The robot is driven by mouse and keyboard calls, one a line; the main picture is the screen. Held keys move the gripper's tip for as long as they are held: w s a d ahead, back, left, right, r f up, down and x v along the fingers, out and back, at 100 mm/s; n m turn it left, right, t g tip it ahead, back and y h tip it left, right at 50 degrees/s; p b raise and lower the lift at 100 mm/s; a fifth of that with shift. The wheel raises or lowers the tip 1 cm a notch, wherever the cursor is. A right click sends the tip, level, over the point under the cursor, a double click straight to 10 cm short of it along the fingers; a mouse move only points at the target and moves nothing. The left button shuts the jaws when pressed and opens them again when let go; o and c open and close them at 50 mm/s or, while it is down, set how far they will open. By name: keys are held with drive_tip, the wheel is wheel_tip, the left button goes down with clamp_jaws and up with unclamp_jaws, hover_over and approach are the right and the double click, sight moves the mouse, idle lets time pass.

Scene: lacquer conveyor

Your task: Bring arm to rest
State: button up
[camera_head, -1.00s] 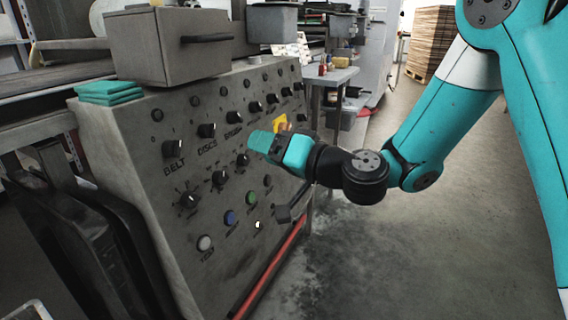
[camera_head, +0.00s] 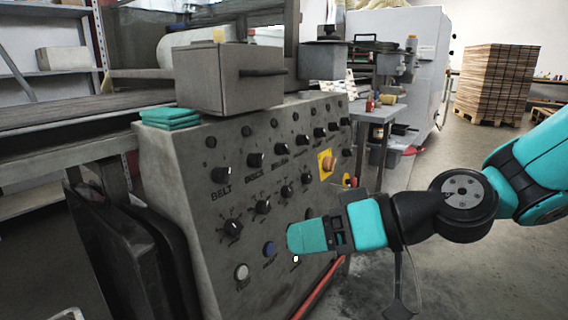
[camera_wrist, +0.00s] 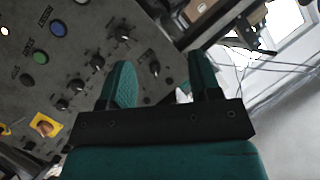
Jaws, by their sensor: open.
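My gripper (camera_head: 300,238) is in front of the lower right part of the grey control panel (camera_head: 190,180) in the head view, with my teal arm reaching in from the right. In the wrist view my gripper (camera_wrist: 163,82) shows two teal fingers spread apart with nothing between them. The panel's knobs and buttons lie beyond the fingertips there. I cannot tell the exact gap to the panel, and the gripper hides some of its lower right controls.
A grey box with a handle (camera_head: 225,80) and teal cloths (camera_head: 170,118) sit on top of the panel. An orange knob on a yellow plate (camera_head: 327,163) is on its face. A side table (camera_head: 372,112) and stacked boards (camera_head: 495,80) stand behind. Floor at right is clear.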

drive_tip(key=s+d+f+g+h, duration=0.35)
drive_tip(key=s+d+h, duration=0.5)
drive_tip(key=s, duration=0.35)
wheel_tip(320, 180, up, 36)
drive_tip(key=d+p, duration=0.1)
drive_tip(key=p, duration=3.4)
drive_tip(key=shift+s, duration=0.15)
drive_tip(key=shift+d+r, duration=0.1)
